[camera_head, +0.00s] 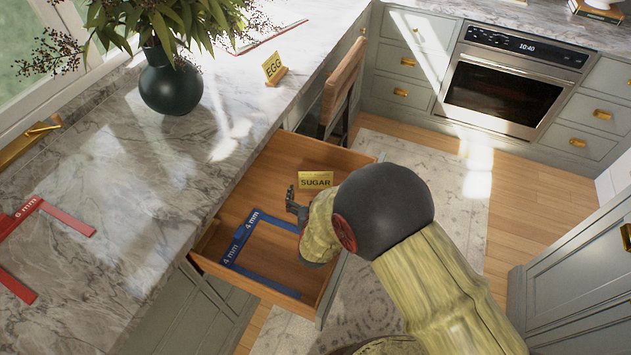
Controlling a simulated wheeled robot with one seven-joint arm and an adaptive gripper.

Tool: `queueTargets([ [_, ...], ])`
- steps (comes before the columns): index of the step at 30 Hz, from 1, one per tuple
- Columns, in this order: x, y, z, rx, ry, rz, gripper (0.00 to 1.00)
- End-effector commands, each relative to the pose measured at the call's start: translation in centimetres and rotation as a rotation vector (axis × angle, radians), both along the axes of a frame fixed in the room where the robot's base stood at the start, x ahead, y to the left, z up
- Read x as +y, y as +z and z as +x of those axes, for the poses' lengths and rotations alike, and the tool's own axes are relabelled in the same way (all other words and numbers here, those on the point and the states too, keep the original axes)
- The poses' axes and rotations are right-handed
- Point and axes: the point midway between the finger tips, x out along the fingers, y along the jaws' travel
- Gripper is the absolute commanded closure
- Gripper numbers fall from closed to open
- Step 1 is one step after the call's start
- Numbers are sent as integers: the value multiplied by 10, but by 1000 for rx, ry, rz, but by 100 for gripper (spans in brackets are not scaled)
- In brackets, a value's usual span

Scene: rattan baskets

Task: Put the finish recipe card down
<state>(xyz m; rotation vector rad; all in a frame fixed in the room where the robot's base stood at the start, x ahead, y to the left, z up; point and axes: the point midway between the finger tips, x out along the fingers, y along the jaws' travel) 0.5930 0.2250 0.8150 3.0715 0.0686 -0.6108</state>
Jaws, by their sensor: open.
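No card in view reads "finish". A gold card lettered SUGAR (315,180) stands in the open wooden drawer (275,165), just beyond my gripper. A gold card lettered EGG (273,67) stands on a small wooden base on the marble counter. My gripper (294,203) is open over the drawer, near the SUGAR card and the upper end of a blue bracket. I see nothing between its fingers. My forearm hides the drawer's right part, and whether the fingers touch anything is not clear.
The blue bracket (231,251) marked 4 mm lies in the drawer. A red bracket (25,208) marked 6 mm lies on the counter (130,230). A dark vase (170,82) with leaves stands behind it. A wooden chair (343,85) is beside the counter. An oven (505,90) is at the back.

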Motion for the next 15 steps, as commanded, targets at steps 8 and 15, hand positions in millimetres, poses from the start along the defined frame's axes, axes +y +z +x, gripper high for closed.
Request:
queueTargets([
  [8,-1,6,-16,0,0,0,0],
  [15,0,28,-7,26,6,33,0],
])
